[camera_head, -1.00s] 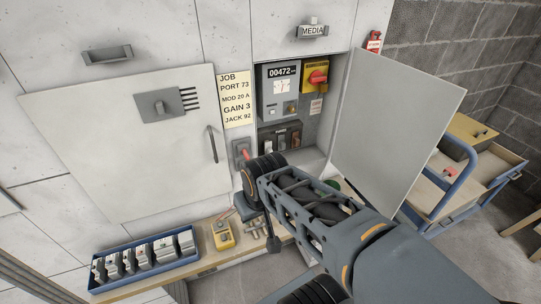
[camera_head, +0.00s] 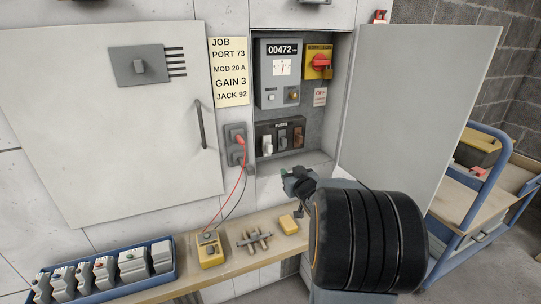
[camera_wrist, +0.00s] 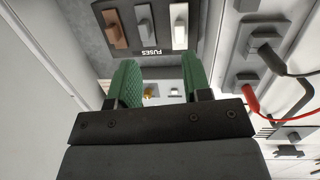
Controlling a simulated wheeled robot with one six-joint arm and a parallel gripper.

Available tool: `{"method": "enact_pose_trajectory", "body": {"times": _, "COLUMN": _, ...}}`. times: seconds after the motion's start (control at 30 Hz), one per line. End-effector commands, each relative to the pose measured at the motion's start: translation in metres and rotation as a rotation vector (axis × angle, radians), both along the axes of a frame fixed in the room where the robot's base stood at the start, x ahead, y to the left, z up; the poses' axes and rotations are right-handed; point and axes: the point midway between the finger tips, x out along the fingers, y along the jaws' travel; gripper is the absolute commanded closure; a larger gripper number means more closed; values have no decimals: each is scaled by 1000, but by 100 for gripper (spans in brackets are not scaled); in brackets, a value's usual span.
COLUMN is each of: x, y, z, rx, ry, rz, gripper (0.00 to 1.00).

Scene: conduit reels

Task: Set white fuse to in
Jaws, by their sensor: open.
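The white fuse (camera_head: 266,145) sits at the left end of the dark fuse panel (camera_head: 281,123) in the open wall cabinet. In the head view its light body reaches lower than the black fuse (camera_head: 282,138) and the brown fuse (camera_head: 298,135). My gripper (camera_head: 296,182) is below and in front of the panel, apart from the fuses. In the wrist view its green fingers (camera_wrist: 160,84) are spread with nothing between them.
Left of the cabinet, a grey socket (camera_head: 235,142) has red and black leads running to a yellow meter (camera_head: 210,250). The open cabinet door (camera_head: 405,100) stands close on the right. A meter unit (camera_head: 278,72) and red switch (camera_head: 320,62) are above the fuses.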

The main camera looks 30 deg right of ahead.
Motion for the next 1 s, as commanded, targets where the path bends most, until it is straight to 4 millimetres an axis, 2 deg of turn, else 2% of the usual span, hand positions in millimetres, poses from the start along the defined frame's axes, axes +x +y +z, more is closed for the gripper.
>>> {"method": "enact_pose_trajectory", "body": {"times": 0.13, "x": 5, "y": 13, "z": 19, "rx": 9, "ry": -101, "rz": 73, "gripper": 55}}
{"method": "enact_pose_trajectory", "body": {"times": 0.33, "x": 20, "y": 14, "z": 23, "rx": 33, "ry": -141, "rz": 93, "gripper": 55}}
{"method": "enact_pose_trajectory", "body": {"times": 0.7, "x": 89, "y": 5, "z": 22, "rx": 33, "ry": -139, "rz": 92, "gripper": 55}}
{"method": "enact_pose_trajectory", "body": {"times": 1.0, "x": 129, "y": -1, "z": 24, "rx": 32, "ry": -139, "rz": 89, "gripper": 55}}
